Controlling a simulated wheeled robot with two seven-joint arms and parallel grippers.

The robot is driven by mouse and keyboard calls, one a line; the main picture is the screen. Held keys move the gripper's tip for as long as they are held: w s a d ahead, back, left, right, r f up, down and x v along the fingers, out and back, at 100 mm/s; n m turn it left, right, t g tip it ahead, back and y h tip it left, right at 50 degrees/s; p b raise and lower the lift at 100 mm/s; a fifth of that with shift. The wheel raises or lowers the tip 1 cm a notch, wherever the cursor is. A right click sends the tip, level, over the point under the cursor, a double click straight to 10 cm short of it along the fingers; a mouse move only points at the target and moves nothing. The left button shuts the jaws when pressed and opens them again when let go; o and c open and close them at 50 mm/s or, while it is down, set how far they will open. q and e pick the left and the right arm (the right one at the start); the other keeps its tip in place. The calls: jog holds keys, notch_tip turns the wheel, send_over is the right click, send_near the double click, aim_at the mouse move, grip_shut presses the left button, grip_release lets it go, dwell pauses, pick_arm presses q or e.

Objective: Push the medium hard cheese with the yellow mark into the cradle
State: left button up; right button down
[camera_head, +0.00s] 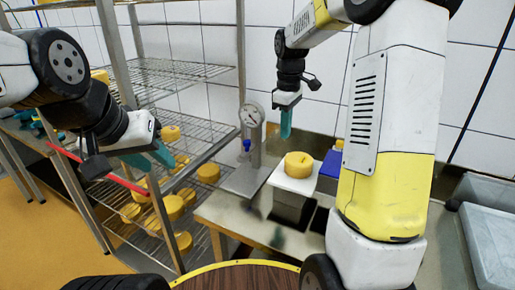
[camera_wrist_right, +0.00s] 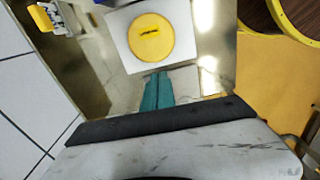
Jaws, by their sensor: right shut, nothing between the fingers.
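A round yellow cheese (camera_head: 298,165) lies flat on a raised white board (camera_head: 292,183) on the steel table.
A dial gauge on a steel stand (camera_head: 251,116) is left of the board. The wire rack (camera_head: 165,75) holds several cheeses on its lower shelves. Grey bins (camera_head: 487,235) stand at the far right. The steel table front (camera_head: 235,215) is clear.

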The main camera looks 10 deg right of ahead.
aim_at(311, 175)
jog(key=f, duration=0.7)
jog(key=w+f, duration=0.1)
jog(key=f, duration=0.2)
jog(key=shift+a+f, duration=0.25)
jog(key=shift+f, duration=0.1)
jog(key=s+d, duration=0.2)
jog(key=d, duration=0.1)
jog(key=s+d, duration=0.4)
jog(key=d, duration=0.1)
jog(key=shift+s+d, duration=0.1)
jog(key=shift+d, duration=0.25)
